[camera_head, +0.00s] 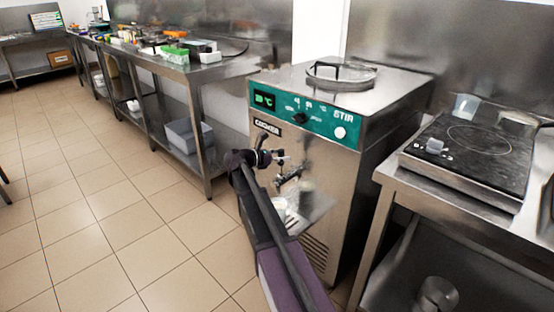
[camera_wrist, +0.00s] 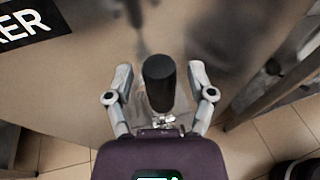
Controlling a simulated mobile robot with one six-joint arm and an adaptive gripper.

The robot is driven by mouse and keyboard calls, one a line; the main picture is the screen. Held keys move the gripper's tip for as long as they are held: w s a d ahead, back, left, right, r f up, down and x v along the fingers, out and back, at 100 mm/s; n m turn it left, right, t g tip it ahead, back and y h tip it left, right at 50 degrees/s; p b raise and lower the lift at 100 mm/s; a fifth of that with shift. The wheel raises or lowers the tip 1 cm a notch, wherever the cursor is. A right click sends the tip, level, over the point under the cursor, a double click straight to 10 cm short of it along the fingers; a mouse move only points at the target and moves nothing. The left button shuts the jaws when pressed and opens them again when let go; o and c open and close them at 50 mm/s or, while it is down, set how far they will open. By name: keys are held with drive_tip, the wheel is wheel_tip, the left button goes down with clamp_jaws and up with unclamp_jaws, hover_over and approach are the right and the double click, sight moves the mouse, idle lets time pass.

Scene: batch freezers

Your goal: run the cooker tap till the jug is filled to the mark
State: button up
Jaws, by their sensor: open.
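The cooker (camera_head: 330,200) is a steel cabinet with a green panel. Its metal tap (camera_head: 290,177) sticks out of the front. My gripper (camera_head: 280,159) is in front of the cooker, near the tap's height. In the wrist view, my gripper (camera_wrist: 160,74) is open, one finger each side of a black cylindrical knob (camera_wrist: 158,84), apparently the tap's handle. Both fingers look clear of the knob. A pale, see-through shape (camera_head: 281,207), perhaps the jug, stands below the tap, partly hidden by my arm. Its mark and fill level cannot be made out.
A steel drip shelf (camera_head: 316,208) juts from the cooker front. A steel bench (camera_head: 215,75) stands left. The tiled floor at left is clear.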

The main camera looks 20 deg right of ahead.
drive_tip(key=shift+a+f+b, duration=0.1)
drive_tip(key=shift+a+b, duration=0.05)
drive_tip(key=shift+b, duration=0.2)
drive_tip(key=h+b, duration=0.1)
drive_tip(key=a+h+b, duration=0.1)
drive_tip(key=b, duration=0.1)
drive_tip(key=shift+s+a+f, duration=0.2)
drive_tip(key=shift+s+a, duration=0.05)
drive_tip(key=shift+s, duration=0.1)
drive_tip(key=s+a, duration=0.1)
drive_tip(key=a, duration=1.3)
drive_tip(key=s+a+r+m+y+p, duration=0.1)
drive_tip(key=s+r+m+y+p, duration=0.2)
drive_tip(key=p, duration=0.6)
drive_tip(key=s+a+r+m+g+y+p, duration=0.1)
drive_tip(key=s+a+r+m+y+p, duration=0.1)
drive_tip(key=s+m+y+p, duration=0.4)
drive_tip(key=s+a+r+m+y+p, duration=0.1)
drive_tip(key=s+r+m+y+p, duration=0.4)
drive_tip(key=s+p, duration=0.6)
drive_tip(key=shift+s+a+m+p, duration=0.15)
drive_tip(key=shift+a+m+p, duration=0.2)
drive_tip(key=shift+m+p, duration=0.35)
